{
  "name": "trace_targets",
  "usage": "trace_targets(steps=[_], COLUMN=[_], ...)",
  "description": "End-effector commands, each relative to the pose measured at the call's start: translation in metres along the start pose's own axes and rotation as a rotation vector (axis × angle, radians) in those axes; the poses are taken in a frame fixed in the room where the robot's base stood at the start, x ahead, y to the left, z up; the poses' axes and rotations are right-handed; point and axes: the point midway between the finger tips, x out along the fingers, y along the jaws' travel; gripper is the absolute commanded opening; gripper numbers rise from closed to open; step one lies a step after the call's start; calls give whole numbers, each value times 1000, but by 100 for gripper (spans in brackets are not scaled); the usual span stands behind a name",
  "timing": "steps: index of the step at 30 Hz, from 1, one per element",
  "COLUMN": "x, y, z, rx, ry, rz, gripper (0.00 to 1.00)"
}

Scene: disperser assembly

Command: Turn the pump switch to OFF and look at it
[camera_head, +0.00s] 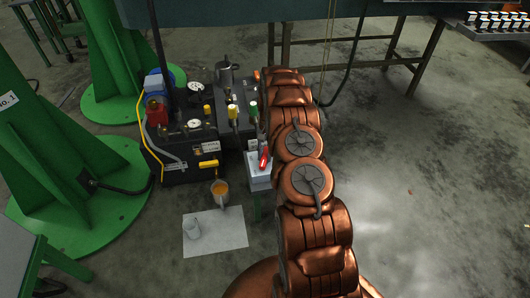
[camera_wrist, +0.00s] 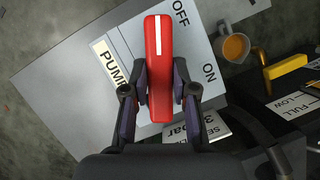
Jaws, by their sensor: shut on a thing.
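The red pump switch (camera_wrist: 158,45) is a long handle with a white line at one end, on a light grey panel (camera_wrist: 75,75) labelled PUMP, OFF and ON. My gripper (camera_wrist: 160,70) is shut on the handle, one finger on each side. In the wrist view the white line points straight up, closer to the OFF label (camera_wrist: 181,12) than to the ON label (camera_wrist: 209,72). In the head view the red switch (camera_head: 264,158) shows on its pale box (camera_head: 258,183), just left of my arm. My gripper is not clear to see there.
The black pump unit (camera_head: 188,155) with gauges and a yellow handle (camera_head: 208,164) stands left of the switch box. Green columns (camera_head: 55,150) stand at left; floor at right is clear.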

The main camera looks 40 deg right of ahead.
Motion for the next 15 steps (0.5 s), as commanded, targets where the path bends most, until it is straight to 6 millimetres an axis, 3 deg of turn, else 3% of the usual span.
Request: trace_targets(steps=[15], x=[0], y=[-2], z=[0], rx=[-326], ry=[1], rz=[135], gripper=[0])
